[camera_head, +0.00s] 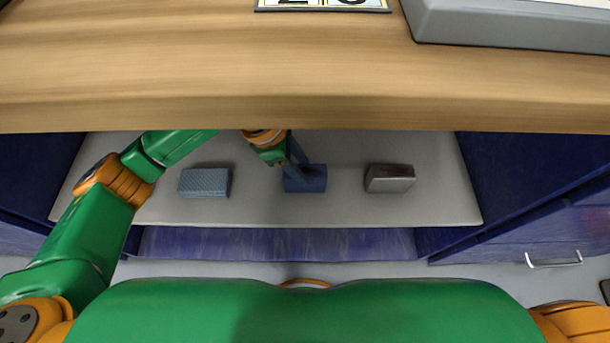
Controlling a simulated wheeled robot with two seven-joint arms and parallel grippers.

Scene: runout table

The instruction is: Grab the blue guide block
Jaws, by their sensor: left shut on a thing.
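The blue guide block (306,184) is on the grey shelf under the wooden table, between two other blocks. My left gripper (297,170) reaches in from the left under the table edge and is shut on the blue block. Part of the block's top is hidden by the fingers. I cannot tell whether the block still touches the shelf. My right gripper is not in view; only a bit of orange on my right side shows at the lower right.
A light blue-grey textured block (203,183) lies left of the blue block and a dark metallic block (389,178) lies right. The wooden tabletop (250,65) overhangs the grey shelf (440,200). A blue drawer front with a handle (554,263) stands at right.

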